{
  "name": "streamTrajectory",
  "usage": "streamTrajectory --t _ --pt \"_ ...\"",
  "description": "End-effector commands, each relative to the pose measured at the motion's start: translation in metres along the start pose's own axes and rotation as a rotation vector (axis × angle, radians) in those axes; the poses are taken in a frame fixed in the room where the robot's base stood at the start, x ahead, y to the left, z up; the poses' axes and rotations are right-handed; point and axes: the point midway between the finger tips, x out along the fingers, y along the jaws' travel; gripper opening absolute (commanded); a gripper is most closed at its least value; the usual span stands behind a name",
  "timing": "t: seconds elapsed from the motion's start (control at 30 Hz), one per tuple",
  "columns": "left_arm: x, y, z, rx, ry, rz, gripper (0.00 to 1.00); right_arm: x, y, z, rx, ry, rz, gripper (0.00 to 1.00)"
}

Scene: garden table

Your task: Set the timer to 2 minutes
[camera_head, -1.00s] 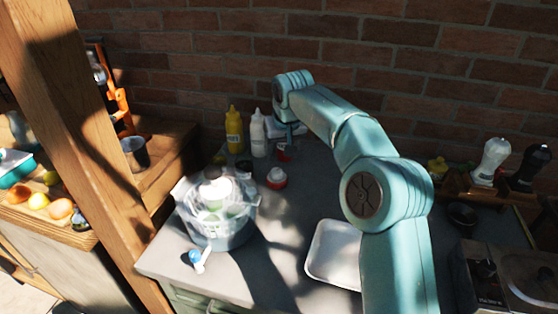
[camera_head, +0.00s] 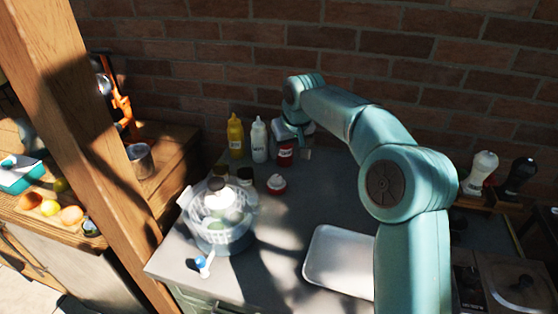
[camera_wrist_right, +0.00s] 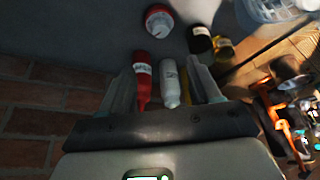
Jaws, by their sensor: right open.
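The timer, a small round red and white thing (camera_head: 277,184), sits on the grey counter (camera_head: 285,225) in front of the bottles. It also shows at the top of the right wrist view (camera_wrist_right: 159,18); its dial markings are too small to read. My right gripper (camera_head: 304,147) is at the back of the counter, behind and to the right of the timer, apart from it and partly hidden by its own wrist. In the right wrist view its fingers (camera_wrist_right: 162,82) are spread, with the timer beyond the tips. My left gripper is not in view.
A yellow bottle (camera_head: 235,137), a white bottle (camera_head: 259,141) and a red bottle (camera_head: 285,152) stand near the brick wall, close to my right gripper. A salad spinner (camera_head: 219,235) and a blue-white scoop (camera_head: 205,264) are at left. A white tray (camera_head: 338,262) lies at front right.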

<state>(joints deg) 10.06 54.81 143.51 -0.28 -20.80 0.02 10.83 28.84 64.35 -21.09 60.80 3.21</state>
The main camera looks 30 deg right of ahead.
Motion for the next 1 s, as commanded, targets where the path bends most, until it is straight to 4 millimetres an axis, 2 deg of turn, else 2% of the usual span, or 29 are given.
streamTrajectory --t 0.17,0.6,0.8,1.0 --pt "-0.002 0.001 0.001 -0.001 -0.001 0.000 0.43 0.028 -0.001 0.002 -0.004 -0.006 -0.002 0.62" --pt "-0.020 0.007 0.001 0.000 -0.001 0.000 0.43 0.128 -0.001 0.001 -0.001 -0.003 -0.002 0.62" --pt "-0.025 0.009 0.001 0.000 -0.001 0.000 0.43 0.155 -0.001 0.001 -0.002 -0.002 -0.002 0.62" --pt "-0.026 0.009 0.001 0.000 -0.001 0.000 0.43 0.163 0.000 0.001 -0.002 0.000 -0.001 0.62"
